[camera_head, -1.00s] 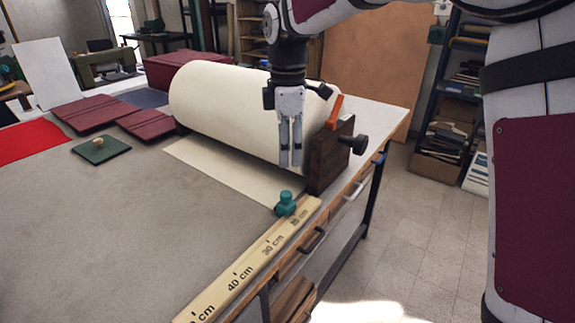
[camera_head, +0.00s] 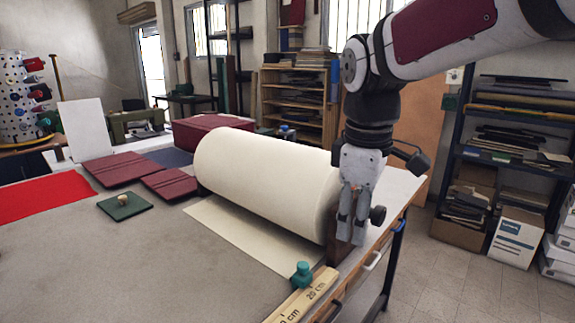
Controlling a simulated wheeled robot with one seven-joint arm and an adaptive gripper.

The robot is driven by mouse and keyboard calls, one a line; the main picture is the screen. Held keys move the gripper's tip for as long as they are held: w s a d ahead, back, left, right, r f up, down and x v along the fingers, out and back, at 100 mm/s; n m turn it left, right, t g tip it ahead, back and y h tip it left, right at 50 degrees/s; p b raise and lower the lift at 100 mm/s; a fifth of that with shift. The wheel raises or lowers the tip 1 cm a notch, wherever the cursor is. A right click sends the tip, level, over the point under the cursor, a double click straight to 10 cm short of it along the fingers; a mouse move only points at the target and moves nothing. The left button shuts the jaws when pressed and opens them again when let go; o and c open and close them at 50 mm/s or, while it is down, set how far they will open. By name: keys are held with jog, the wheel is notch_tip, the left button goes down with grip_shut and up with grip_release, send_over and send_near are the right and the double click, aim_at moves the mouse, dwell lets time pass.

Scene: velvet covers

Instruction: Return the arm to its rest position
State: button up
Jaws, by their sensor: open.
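My arm reaches in from the upper right, and my gripper (camera_head: 350,238) hangs down from it with its fingers pointing at the table. The gripper is open and empty, its two fingers close to each other in this view. It appears in front of the right end of a large cream roll (camera_head: 265,180) and hides most of the roll's dark wooden end stand (camera_head: 325,252). Whether the fingers touch the stand cannot be told.
A wooden ruler (camera_head: 305,297) with a teal knob (camera_head: 302,274) lies along the table's right edge. Dark red covers (camera_head: 120,169), a green board (camera_head: 125,205) and red cloth (camera_head: 40,197) lie left. Shelves (camera_head: 520,110) stand at right. The grey table front (camera_head: 150,270) is clear.

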jog(key=s+d+f+m+t, duration=0.1)
jog(key=s+d+m, duration=0.1)
jog(key=s+m, duration=0.2)
jog(key=s+d+m+p, duration=0.1)
jog(key=s+d+m, duration=0.2)
jog(key=s, duration=0.6)
jog(key=s+d+f+m+t, duration=0.1)
jog(key=s+d+m, duration=0.1)
jog(key=s+m, duration=0.3)
jog(key=s, duration=0.2)
jog(key=shift+s+d+f+t+p, duration=0.3)
jog(key=shift+s+d+p, duration=0.05)
dwell(1.3)
